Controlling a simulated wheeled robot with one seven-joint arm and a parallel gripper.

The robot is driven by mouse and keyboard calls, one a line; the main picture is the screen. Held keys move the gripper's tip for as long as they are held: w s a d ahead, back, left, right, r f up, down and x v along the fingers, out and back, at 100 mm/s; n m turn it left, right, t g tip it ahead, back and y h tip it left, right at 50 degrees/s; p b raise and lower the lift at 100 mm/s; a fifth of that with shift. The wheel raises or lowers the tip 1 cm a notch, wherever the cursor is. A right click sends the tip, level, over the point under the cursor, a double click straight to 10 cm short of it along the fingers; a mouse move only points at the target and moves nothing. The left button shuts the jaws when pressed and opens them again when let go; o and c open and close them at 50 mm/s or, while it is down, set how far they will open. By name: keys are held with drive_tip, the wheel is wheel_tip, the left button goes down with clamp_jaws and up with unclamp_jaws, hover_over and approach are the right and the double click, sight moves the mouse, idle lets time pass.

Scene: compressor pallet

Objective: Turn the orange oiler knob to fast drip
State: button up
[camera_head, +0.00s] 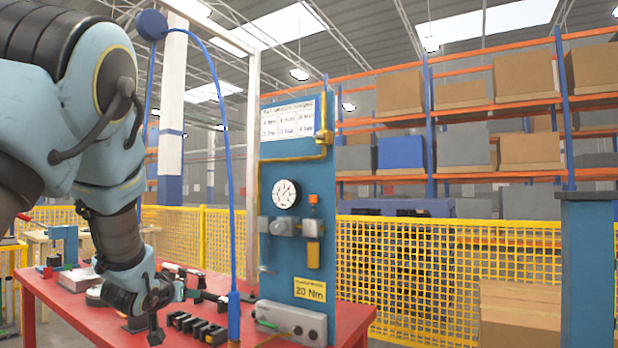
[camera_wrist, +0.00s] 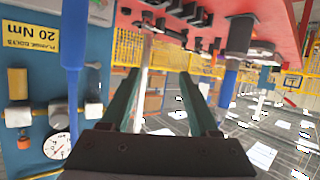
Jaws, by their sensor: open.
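The orange oiler knob (camera_head: 313,199) is a small block on top of the oiler unit (camera_head: 313,228), beside the round gauge (camera_head: 286,194) on the blue panel (camera_head: 272,275). A yellow-orange bowl (camera_head: 313,255) hangs below it. In the wrist view, which is upside down, the knob (camera_wrist: 23,143) shows at the lower left, near the gauge (camera_wrist: 57,146).
A blue hose (camera_head: 231,200) hangs between my arm and the panel. The red table (camera_head: 60,295) carries several dark sockets (camera_head: 197,327) and tools. A grey box (camera_head: 292,322) stands below the panel. Yellow mesh fence (camera_head: 430,270) and racks are behind.

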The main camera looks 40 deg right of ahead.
drive_tip(key=s+d+r+m+g+h+p, duration=0.1)
drive_tip(key=s+d+r+m+h+p, duration=0.2)
drive_tip(key=d+r, duration=0.4)
drive_tip(key=s+d+r+m+g+h+p, duration=0.1)
drive_tip(key=s+d+r+h+p, duration=0.1)
drive_tip(key=s+d+r+p, duration=0.35)
drive_tip(key=m+g+h+p, duration=0.3)
approach(311, 200)
drive_tip(key=p+x, duration=0.4)
drive_tip(key=x, duration=0.4)
drive_tip(key=shift+w+d+p, duration=0.1)
drive_tip(key=shift+d+p, duration=0.2)
drive_tip(key=shift+d, duration=0.05)
clamp_jaws()
